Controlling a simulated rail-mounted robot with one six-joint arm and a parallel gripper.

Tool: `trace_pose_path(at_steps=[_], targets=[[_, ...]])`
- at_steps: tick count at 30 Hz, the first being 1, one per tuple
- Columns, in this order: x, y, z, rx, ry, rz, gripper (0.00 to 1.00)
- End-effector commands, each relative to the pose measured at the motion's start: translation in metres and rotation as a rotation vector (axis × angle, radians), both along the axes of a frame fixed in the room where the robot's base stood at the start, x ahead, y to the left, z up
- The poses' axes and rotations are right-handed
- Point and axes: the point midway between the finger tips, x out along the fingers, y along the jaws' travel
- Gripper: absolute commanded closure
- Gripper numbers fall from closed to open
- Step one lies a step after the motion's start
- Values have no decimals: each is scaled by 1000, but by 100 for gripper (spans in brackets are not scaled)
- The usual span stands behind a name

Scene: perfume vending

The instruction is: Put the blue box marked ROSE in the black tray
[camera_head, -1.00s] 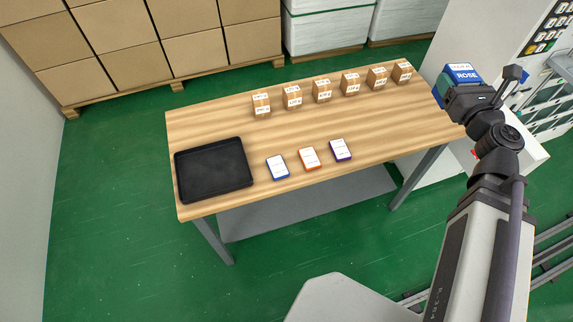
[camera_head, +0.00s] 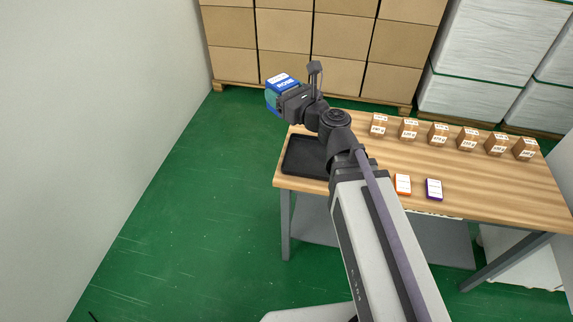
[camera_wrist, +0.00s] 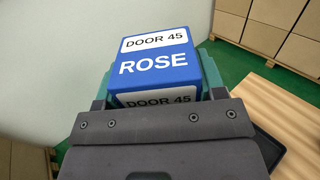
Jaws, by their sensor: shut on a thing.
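The blue box marked ROSE (camera_head: 284,82) is held up in the air by my gripper (camera_head: 281,97), which is shut on it. In the wrist view the box (camera_wrist: 155,65) shows its ROSE face and a white DOOR 45 label, and my gripper (camera_wrist: 155,90) holds it from both sides. The black tray (camera_head: 303,158) lies on the left end of the wooden table, and no item shows on its visible part. My arm hides its right part. The box appears above and to the left of the tray in the head view. A dark tray edge (camera_wrist: 269,145) shows at the lower right of the wrist view.
An orange-edged card or pack (camera_head: 402,184) and a purple one (camera_head: 434,189) lie on the table (camera_head: 500,185). Several small brown boxes (camera_head: 438,133) stand in a row along its back. Large cartons (camera_head: 285,50) are stacked behind, and a wall (camera_head: 110,120) is on the left.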

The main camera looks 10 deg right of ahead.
Motion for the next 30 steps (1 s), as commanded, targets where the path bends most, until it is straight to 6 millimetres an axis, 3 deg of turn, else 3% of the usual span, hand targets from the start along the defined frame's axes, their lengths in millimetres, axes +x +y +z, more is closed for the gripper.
trace_pose_path(at_steps=[1, 6, 9, 12, 16, 23, 30], targets=[[7, -7, -33, 0, 0, -46, 63], [40, -53, -131, 0, 0, -347, 63], [53, -86, -184, 0, 0, -548, 63], [58, -115, -223, 0, 0, -720, 63], [58, -138, -247, 1, 0, -862, 63], [56, -146, -249, 1, 0, -912, 63], [56, -145, -306, 1, 0, -909, 63]])
